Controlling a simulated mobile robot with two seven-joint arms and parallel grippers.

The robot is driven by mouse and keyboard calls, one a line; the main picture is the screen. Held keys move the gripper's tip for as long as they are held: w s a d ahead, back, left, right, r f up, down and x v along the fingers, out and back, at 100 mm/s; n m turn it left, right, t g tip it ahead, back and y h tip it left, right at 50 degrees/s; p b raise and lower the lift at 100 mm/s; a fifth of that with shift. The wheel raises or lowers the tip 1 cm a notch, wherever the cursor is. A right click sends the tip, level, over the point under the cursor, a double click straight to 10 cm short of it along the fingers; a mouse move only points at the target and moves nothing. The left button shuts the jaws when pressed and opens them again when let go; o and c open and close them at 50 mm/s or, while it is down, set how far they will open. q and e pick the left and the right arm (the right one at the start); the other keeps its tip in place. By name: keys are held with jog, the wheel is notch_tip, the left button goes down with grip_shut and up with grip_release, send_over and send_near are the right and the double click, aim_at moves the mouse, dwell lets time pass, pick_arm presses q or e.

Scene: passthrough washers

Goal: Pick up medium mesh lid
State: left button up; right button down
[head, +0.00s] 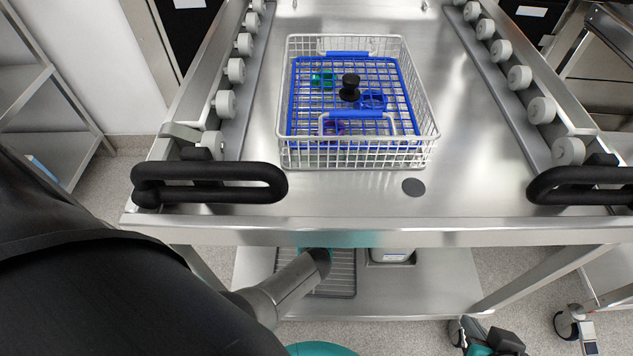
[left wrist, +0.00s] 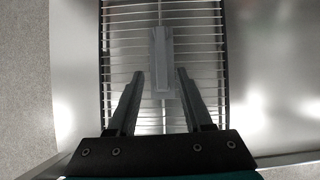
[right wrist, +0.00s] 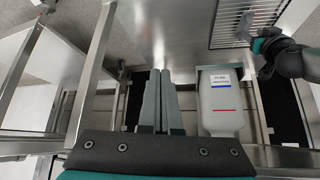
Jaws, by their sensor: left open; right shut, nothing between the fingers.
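A dark-framed wire mesh panel with a grey bar handle, which looks like the mesh lid (left wrist: 112,60), lies on the cart's lower shelf. It shows partly under the tabletop edge in the head view (head: 345,274) and at the top of the right wrist view (right wrist: 232,28). My left gripper (left wrist: 160,75) is open above it, fingers on either side of the handle (left wrist: 161,60); contact is not visible.
A white wire basket (head: 430,135) with a blue mesh insert (head: 400,90) and black knob (head: 350,86) stands on the cart top. A white labelled container (right wrist: 220,105) is beside the mesh panel. The tabletop front edge (head: 400,238) overhangs the lower shelf.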

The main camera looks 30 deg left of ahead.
pick_arm(q)
jog(key=shift+b+x, duration=0.75)
jog(key=shift+x, duration=0.1)
jog(key=shift+w+a+f+b, duration=0.1)
jog(key=shift+w+f+b, duration=0.1)
jog(key=shift+w+b, duration=0.25)
jog(key=shift+w+a+f+b, duration=0.15)
jog(key=shift+w+f+b, duration=0.1)
jog(key=shift+f+b, duration=0.1)
jog(key=shift+w+a+f+b, duration=0.15)
jog(key=shift+w+f+b, duration=0.1)
jog(key=shift+f+b, duration=0.25)
jog(key=shift+w+a+f+b, duration=0.15)
jog(key=shift+w+f+b, duration=0.15)
jog(key=shift+b, duration=0.15)
pick_arm(e)
jog(key=w+a+r+t+y, duration=0.1)
jog(key=a+r+t+y, duration=0.2)
jog(key=a+t, duration=0.5)
jog(key=shift+w+r+m+t+y, duration=0.3)
jog(key=shift+w+t+y, duration=0.1)
jog(key=shift+y, duration=0.3)
pick_arm(q)
jog(key=shift+s, duration=0.1)
grip_shut()
